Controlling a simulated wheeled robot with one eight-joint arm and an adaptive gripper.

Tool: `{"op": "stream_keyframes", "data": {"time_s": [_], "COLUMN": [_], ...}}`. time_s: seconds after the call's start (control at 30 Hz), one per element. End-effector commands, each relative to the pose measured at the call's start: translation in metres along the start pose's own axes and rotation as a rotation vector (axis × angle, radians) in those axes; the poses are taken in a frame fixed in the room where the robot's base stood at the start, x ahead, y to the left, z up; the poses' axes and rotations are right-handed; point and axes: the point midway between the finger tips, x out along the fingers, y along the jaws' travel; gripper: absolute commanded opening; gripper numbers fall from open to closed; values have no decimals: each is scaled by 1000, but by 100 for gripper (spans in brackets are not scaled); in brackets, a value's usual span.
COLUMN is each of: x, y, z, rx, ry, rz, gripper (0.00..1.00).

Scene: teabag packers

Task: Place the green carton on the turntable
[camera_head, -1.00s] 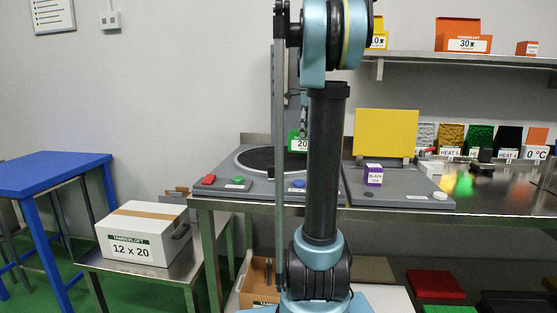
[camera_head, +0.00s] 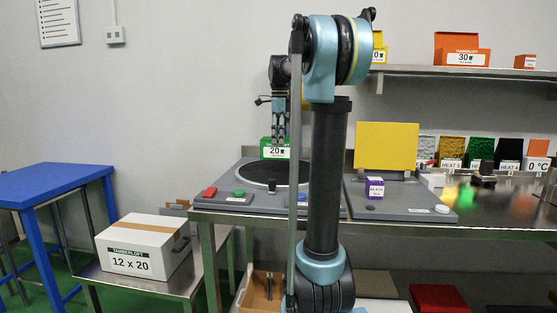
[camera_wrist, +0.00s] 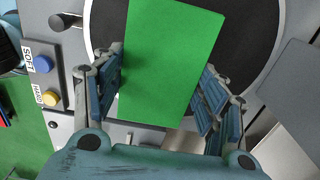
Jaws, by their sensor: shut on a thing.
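The green carton (camera_head: 267,151), with a white label reading 20, is held over the turntable (camera_head: 247,175), a dark round disc with a light rim on a grey base. My gripper (camera_head: 280,140) is above the carton in the head view. In the wrist view, the green carton (camera_wrist: 165,60) lies between the two blue fingers of my gripper (camera_wrist: 162,95), which are shut on it. The dark turntable disc (camera_wrist: 245,50) shows behind and beside the carton. Whether the carton's bottom touches the disc I cannot tell.
The turntable base carries a red button (camera_head: 210,191) and a green button (camera_head: 239,192). A small purple box (camera_head: 375,188) and an upright yellow panel (camera_head: 386,145) stand to the right. A white carton (camera_head: 143,247) sits on a low table at the left.

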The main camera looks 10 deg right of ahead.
Motion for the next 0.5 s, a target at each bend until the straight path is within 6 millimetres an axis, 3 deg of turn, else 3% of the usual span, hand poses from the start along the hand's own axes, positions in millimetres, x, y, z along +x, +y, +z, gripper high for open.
{"op": "stream_keyframes", "data": {"time_s": [0.5], "x": [52], "y": [0], "z": [1], "rx": [-2], "ry": [0], "rz": [0], "gripper": [32]}}
